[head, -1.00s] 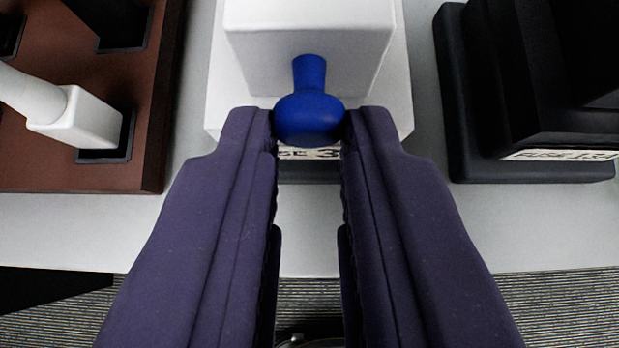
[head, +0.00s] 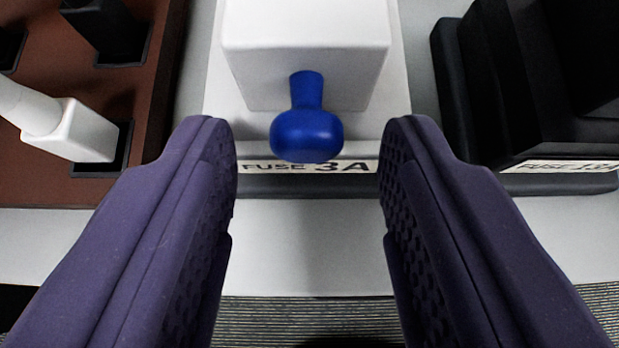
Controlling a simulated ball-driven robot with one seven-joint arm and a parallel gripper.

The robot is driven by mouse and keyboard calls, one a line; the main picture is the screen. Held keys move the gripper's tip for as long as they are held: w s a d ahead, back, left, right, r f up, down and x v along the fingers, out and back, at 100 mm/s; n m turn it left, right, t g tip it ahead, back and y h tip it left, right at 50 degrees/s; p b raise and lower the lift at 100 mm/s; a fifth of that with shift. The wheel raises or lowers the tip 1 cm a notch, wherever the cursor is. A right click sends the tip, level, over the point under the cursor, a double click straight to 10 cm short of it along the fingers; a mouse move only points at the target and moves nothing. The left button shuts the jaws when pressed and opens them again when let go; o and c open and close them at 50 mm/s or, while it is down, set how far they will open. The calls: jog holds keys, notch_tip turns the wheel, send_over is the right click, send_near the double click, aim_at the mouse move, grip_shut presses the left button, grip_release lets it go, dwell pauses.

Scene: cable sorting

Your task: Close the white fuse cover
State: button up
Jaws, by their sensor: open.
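The white fuse cover (head: 305,45) is a white box at top centre, sitting over a white base with a "FUSE 3A" label (head: 306,167) on its front edge. A blue knob (head: 306,135) sticks out of the cover's front toward me. My gripper (head: 308,140) is open, with one purple finger on each side of the knob and a clear gap to both. The fingers do not touch the knob or the cover. The cover's top and back are out of view.
A black fuse box (head: 540,90) with its own label stands to the right. A brown socket board (head: 60,185) stands at the left, with a white plug (head: 70,130) and a dark plug (head: 100,25) in it. The pale table (head: 305,250) is bare in front, up to its near edge.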

jog(key=p+v, duration=0.4)
jog(key=v, duration=0.4)
jog(key=shift+w, duration=0.1)
jog(key=w+a+r+y, duration=0.1)
jog(key=w+r+y, duration=0.1)
jog(key=w+r, duration=0.85)
jog(key=w+d+r+t+y, duration=0.1)
jog(key=d+r, duration=0.1)
jog(key=r, duration=0.6)
jog(key=d+r+t, duration=0.1)
jog(key=d+r, duration=0.1)
jog(key=r, duration=0.6)
jog(key=s+d+r+t+h, duration=0.1)
jog(key=s+d+r, duration=0.2)
jog(key=r, duration=0.7)
jog(key=s+d+r+t+h, duration=0.1)
jog(key=s+d+r, duration=0.3)
jog(key=r, duration=0.6)
jog(key=s+d+r+h, duration=0.1)
jog(key=s+d+r, duration=0.3)
jog(key=r, duration=0.6)
jog(key=shift+s+d+r+t, duration=0.25)
jog(key=shift+d+r+t, duration=0.15)
jog(key=shift+d, duration=0.15)
